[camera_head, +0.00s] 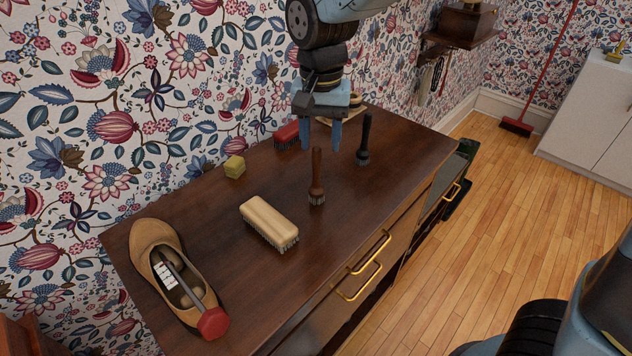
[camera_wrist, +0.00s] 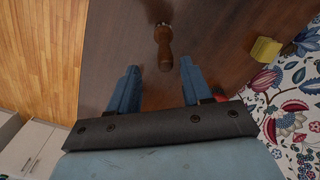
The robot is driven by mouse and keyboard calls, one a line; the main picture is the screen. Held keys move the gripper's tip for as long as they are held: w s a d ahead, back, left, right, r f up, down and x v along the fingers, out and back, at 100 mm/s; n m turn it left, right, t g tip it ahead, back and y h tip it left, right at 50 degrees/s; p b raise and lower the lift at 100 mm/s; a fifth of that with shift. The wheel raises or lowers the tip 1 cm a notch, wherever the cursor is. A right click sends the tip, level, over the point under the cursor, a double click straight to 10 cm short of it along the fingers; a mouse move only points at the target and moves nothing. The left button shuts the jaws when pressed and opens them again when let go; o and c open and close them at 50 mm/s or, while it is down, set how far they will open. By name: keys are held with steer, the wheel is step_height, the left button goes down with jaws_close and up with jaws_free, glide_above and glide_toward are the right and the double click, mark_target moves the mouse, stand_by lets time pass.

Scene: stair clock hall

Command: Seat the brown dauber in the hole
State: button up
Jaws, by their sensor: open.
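The brown dauber (camera_head: 316,178) stands upright on its bristles on the dark wooden dresser top (camera_head: 200,220), handle up. In the wrist view the brown dauber (camera_wrist: 163,45) lies ahead of and between my fingertips. My gripper (camera_head: 321,147) is open and empty, pointing down over the dresser, its fingers just behind the top of the handle. It also shows in the wrist view (camera_wrist: 158,68), with the fingers apart. A darker dauber (camera_head: 364,142) stands upright to the right. I cannot make out the hole; a tan wooden piece (camera_head: 352,110) behind my gripper is partly hidden.
A beige brush (camera_head: 263,216), a yellow block (camera_head: 234,166) and a red brush (camera_head: 286,136) lie on the dresser. A tan shoe (camera_head: 150,238) holding a red-ended tool (camera_head: 212,322) is at the near left. The patterned wall closes off the back. Gold-handled drawers (camera_head: 368,265) face front.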

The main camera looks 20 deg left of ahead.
glide_above(316, 188)
steer(key=w, duration=0.1)
steer(key=shift+a+f, duration=0.1)
steer(key=shift+f, duration=3.25)
steer(key=shift+c, duration=0.4)
jaws_close()
